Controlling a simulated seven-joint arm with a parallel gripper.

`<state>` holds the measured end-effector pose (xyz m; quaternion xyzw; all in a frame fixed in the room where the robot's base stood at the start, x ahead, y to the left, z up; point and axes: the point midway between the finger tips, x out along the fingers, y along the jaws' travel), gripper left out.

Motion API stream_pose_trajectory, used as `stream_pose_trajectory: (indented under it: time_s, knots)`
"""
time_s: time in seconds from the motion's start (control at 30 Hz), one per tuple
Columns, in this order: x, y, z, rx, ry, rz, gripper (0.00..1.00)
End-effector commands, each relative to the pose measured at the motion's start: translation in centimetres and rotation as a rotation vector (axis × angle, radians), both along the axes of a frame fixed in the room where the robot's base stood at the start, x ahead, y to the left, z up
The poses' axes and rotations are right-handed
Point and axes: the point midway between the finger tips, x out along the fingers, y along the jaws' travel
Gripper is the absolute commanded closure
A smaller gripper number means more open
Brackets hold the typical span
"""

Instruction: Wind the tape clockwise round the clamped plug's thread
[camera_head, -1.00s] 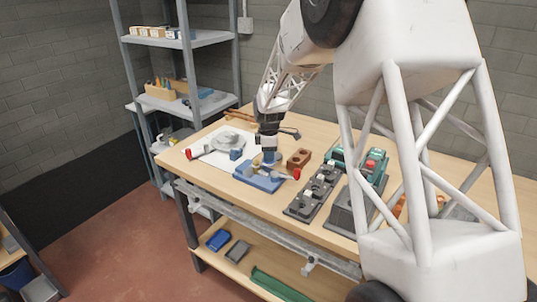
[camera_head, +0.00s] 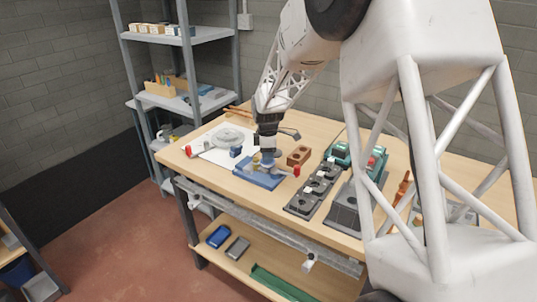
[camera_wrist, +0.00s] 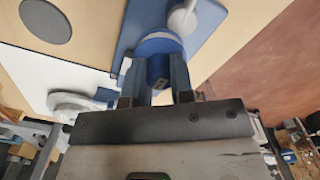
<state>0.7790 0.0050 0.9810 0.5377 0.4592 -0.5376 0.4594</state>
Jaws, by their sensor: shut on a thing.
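The blue clamp base (camera_head: 256,180) stands on the bench, with a red-ended handle (camera_head: 297,171) to its right. My gripper (camera_head: 267,162) points down over the clamp and hides most of what it holds there. In the wrist view, my gripper (camera_wrist: 156,85) is shut on a blue round piece (camera_wrist: 160,45) with a pale rim, which looks like the tape roll. The clamp base shows beyond it in the wrist view (camera_wrist: 135,25), with a grey rounded part (camera_wrist: 183,20) on it. I cannot make out the plug or its thread, nor whether tape touches it.
A white sheet (camera_head: 212,152) with a grey disc (camera_head: 228,135) and a small blue block (camera_head: 235,151) lies left. A holed wooden block (camera_head: 299,155) stands close on the right. A black tray (camera_head: 300,202) of fittings and a teal case (camera_head: 341,150) are further right.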

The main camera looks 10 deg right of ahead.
Motion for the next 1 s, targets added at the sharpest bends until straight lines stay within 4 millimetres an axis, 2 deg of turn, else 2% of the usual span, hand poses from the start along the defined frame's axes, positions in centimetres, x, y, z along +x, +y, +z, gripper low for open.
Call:
stream_pose_trajectory:
  time_s: [0.2,0.57,1.0]
  knots:
    - [-0.7,0.4,-0.1,0.0,0.001,0.0,0.93]
    - [-0.7,0.5,0.0,0.0,0.001,0.0,0.93]
    - [-1.6,1.9,0.0,0.0,0.0,0.0,0.93]
